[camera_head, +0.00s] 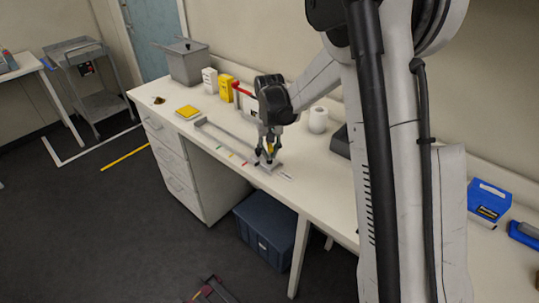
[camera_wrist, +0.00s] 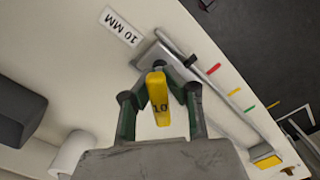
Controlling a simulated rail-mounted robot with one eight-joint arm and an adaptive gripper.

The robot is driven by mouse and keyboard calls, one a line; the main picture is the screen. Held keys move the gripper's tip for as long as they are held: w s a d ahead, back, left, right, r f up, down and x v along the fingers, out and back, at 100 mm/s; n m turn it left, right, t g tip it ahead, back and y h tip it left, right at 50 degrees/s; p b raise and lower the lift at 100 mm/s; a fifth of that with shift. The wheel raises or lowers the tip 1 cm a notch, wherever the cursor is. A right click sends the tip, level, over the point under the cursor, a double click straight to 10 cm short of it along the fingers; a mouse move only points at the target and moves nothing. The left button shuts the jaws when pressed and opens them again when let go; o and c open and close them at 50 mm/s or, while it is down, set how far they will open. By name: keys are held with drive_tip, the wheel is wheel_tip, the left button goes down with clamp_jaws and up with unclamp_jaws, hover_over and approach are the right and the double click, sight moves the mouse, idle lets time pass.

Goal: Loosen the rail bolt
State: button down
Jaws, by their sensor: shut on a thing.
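My gripper (camera_head: 268,150) is over the near end of the grey rail (camera_head: 228,138) on the white bench. In the wrist view, its two fingers are shut on a yellow tool (camera_wrist: 160,100) marked "10", which points at the rail's grey end block (camera_wrist: 158,55). The end block also shows under the gripper in the head view (camera_head: 269,166). The rail (camera_wrist: 235,108) runs away to the lower right in the wrist view. The rail bolt cannot be made out; the tool and fingers cover that spot. I cannot tell whether the tool's tip touches it.
A "10 MM" label (camera_wrist: 120,27) lies beside the block. Red, green and yellow marks lie along the rail. A white roll (camera_head: 318,120), yellow box (camera_head: 226,88), white box (camera_head: 209,80) and grey bin (camera_head: 187,62) stand behind. A blue crate (camera_head: 265,225) is below the bench.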

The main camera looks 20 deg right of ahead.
drive_tip(key=shift+f+n, duration=0.1)
drive_tip(key=shift+n, duration=0.2)
drive_tip(key=n+b, duration=0.2)
drive_tip(key=n, duration=0.2)
drive_tip(key=shift+n, duration=0.4)
